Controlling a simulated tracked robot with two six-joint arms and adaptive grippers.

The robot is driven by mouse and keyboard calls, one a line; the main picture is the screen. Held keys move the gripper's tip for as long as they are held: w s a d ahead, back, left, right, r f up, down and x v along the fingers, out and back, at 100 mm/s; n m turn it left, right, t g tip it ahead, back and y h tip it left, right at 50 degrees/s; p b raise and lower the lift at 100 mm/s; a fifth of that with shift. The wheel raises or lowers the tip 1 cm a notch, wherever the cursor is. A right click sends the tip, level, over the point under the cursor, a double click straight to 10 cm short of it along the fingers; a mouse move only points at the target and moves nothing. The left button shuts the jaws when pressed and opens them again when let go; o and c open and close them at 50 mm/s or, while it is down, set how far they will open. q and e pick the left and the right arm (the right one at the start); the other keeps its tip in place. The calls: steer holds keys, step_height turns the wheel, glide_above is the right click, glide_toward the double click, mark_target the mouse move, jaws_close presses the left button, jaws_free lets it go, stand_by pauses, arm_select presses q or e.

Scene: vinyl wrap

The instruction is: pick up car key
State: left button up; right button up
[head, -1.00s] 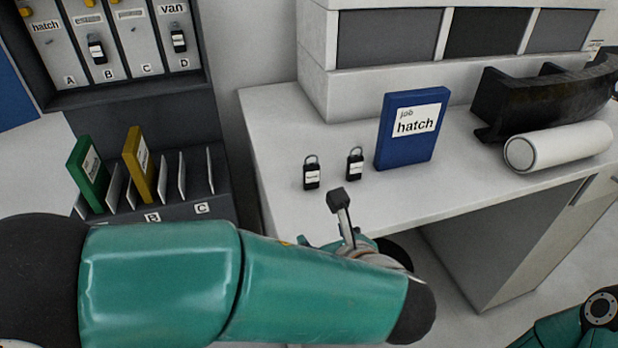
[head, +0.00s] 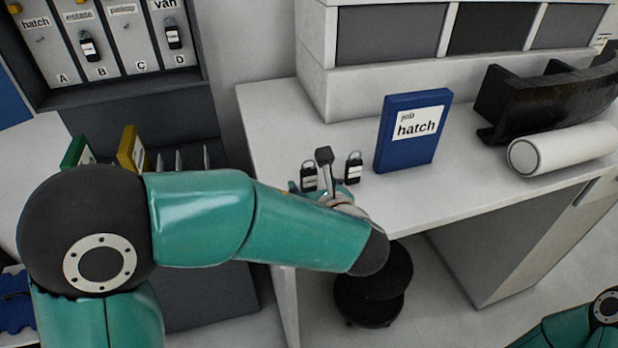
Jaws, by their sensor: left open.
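Two black car keys with white tags and metal rings stand on the white counter. The left car key (head: 309,178) is partly hidden behind my gripper, and the right car key (head: 353,168) shows more fully. My left gripper (head: 312,174) is open at the counter's front edge, with one finger between the two keys in the picture and the other at the left key's left side. I cannot tell whether it touches a key. My right gripper is out of view.
A blue job folder labelled hatch (head: 413,130) stands right of the keys. A white roll (head: 560,150) and a black curved part (head: 540,98) lie farther right. Green (head: 77,152) and yellow (head: 131,148) folders stand in a rack at left. A black round stool (head: 373,290) is below the counter.

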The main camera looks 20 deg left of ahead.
mark_target(310, 180)
arm_select(q)
steer(key=p+x, duration=0.1)
steer(key=x, duration=0.3)
steer(key=shift+w+d+f+p, duration=0.1)
steer(key=shift+w+f+p, duration=0.1)
steer(key=shift+p, duration=0.15)
steer(key=shift+w+f, duration=0.1)
steer(key=shift+w, duration=0.15)
steer(key=shift+c, duration=0.4)
steer(key=c, duration=1.1)
steer(key=shift+c, duration=0.2)
